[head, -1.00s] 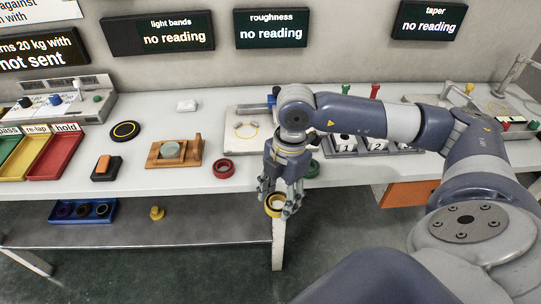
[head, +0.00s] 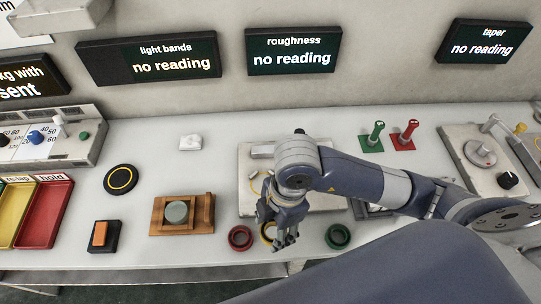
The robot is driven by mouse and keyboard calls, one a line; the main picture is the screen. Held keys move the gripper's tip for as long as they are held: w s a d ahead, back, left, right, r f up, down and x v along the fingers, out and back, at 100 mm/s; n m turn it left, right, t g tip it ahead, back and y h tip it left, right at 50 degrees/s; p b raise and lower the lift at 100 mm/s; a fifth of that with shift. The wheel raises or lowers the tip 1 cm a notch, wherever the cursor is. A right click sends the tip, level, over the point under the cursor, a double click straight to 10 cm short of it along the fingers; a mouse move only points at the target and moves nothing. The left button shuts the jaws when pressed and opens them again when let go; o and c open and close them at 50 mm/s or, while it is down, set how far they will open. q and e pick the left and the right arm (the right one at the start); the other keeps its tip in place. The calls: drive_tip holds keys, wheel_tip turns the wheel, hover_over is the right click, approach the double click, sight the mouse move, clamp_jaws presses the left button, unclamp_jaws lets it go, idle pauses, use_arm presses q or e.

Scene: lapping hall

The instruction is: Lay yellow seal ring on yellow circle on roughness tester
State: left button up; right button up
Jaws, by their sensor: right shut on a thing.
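The yellow seal ring (head: 266,232) is in my right gripper (head: 279,240), partly hidden behind its fingers. It shows at the bench's front part, between a red ring and a green ring; I cannot tell how high it is held. The roughness tester (head: 247,199) is a light grey plate behind the gripper, under the roughness display. My right wrist and forearm cover much of its middle, and its yellow circle is mostly hidden. My left gripper is not in view.
A red ring (head: 240,238) and a green ring (head: 338,236) lie on the bench beside the gripper. A wooden stand (head: 182,226) with a grey-green disc is left of the tester. Green (head: 373,137) and red (head: 405,136) upright pieces stand behind my arm. The bench's back middle is clear.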

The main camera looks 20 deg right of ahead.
drive_tip(key=w, duration=0.3)
drive_tip(key=w+d+p, duration=0.1)
drive_tip(key=w, duration=0.2)
drive_tip(key=w+p, duration=0.1)
drive_tip(key=w, duration=0.1)
drive_tip(key=shift+w+d, duration=0.4)
drive_tip(key=w, duration=0.2)
drive_tip(key=w+d+p, duration=0.1)
drive_tip(key=w, duration=0.1)
drive_tip(key=w+f, duration=0.1)
drive_tip(key=w, duration=0.1)
drive_tip(key=shift+w+d+p, duration=0.2)
drive_tip(key=shift+w+p, duration=0.05)
drive_tip(key=shift+p, duration=0.1)
drive_tip(key=shift+w+f, duration=0.1)
drive_tip(key=shift+w, duration=0.05)
wheel_tip(320, 180, down, 3)
drive_tip(key=shift+p, duration=0.65)
drive_tip(key=shift+f, duration=0.15)
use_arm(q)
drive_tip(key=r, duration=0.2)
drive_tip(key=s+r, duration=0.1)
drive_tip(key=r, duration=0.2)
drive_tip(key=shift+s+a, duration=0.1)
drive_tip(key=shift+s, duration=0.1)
use_arm(e)
drive_tip(key=shift+f, duration=0.1)
